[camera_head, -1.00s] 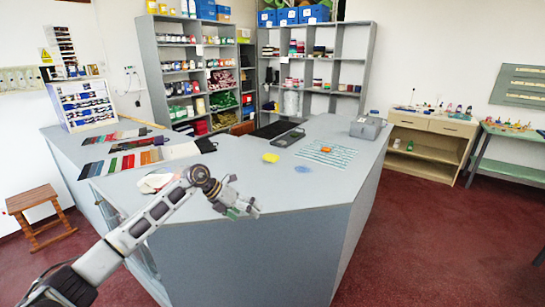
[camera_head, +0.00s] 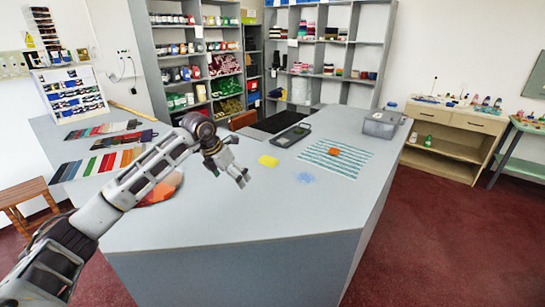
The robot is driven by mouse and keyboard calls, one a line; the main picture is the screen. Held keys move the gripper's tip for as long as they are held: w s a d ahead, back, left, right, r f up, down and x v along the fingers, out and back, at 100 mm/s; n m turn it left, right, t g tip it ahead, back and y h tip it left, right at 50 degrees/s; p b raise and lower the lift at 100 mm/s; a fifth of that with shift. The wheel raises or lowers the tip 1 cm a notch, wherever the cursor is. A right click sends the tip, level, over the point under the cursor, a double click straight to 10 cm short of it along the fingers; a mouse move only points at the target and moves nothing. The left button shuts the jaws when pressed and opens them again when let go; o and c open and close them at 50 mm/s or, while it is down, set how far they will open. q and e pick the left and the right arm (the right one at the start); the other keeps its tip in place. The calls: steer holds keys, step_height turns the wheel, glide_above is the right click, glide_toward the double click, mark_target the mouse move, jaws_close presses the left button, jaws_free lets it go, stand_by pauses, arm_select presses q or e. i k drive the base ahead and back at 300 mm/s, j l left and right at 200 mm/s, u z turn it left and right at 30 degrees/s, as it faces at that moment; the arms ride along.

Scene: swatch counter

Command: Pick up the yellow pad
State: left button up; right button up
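The yellow pad (camera_head: 268,160) lies flat on the grey counter (camera_head: 270,205), just in front of a dark tray-like device. My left gripper (camera_head: 243,178) is over the counter, to the left of the pad and nearer to me, apart from it. Its fingers look spread with nothing between them. My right gripper is not in view.
A striped cloth (camera_head: 335,158) with an orange item (camera_head: 334,151) on it lies right of the pad. A pale blue patch (camera_head: 305,178) is nearer. A dark device (camera_head: 291,136) and a grey bin (camera_head: 381,124) stand behind. Colour swatches (camera_head: 98,163) lie left. The near counter is clear.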

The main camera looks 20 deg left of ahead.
mark_target(271, 162)
steer(key=i, duration=0.95)
